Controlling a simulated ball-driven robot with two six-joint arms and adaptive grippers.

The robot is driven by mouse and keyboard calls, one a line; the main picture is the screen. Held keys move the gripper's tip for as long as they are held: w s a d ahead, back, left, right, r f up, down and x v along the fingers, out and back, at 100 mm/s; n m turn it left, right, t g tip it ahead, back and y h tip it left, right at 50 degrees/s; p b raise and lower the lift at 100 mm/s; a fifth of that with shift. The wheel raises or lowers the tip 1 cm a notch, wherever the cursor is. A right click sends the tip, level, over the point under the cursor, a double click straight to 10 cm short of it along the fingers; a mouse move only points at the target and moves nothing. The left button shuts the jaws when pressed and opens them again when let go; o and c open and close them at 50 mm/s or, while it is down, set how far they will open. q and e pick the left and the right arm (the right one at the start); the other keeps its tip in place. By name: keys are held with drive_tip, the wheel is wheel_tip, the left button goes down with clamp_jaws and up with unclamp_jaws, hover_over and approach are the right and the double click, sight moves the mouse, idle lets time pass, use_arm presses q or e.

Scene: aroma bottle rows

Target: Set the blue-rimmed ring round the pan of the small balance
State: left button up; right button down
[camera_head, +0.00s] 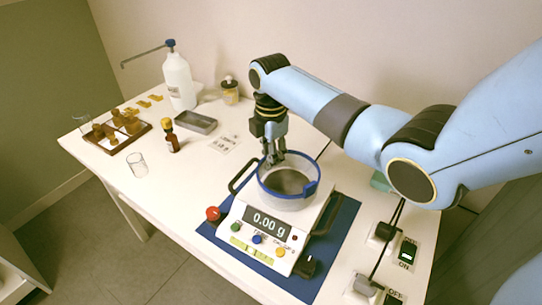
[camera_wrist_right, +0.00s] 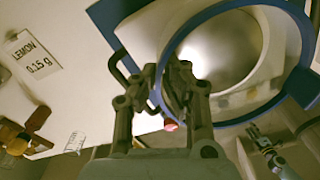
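The blue-rimmed ring (camera_head: 312,192) is round the pan area of the small balance (camera_head: 243,237), roughly level; whether it rests or hangs slightly above is unclear. The pan (camera_head: 287,182) shows through the ring's opening. My right gripper (camera_head: 272,158) is at the ring's far-left edge. In the right wrist view, the fingers (camera_wrist_right: 176,88) appear closed on the wall of the ring (camera_wrist_right: 231,119). The fingers hide part of the rim. The display reads 0.00 g. A jointed grey-blue part (camera_wrist_right: 268,150) low in the wrist view may be my left gripper; its fingers are unclear.
The balance stands on a blue mat (camera_head: 335,245). A red button (camera_head: 213,213) is at its left, and power switches (camera_head: 406,252) are to the right. An amber bottle (camera_head: 172,141), a grey tray (camera_head: 196,122), a glass (camera_head: 138,165) and a bottle rack (camera_head: 133,139) stand left.

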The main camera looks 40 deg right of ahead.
drive_tip(key=shift+f, duration=0.45)
drive_tip(key=c, duration=1.4)
unclamp_jaws()
wheel_tip(320, 180, up, 12)
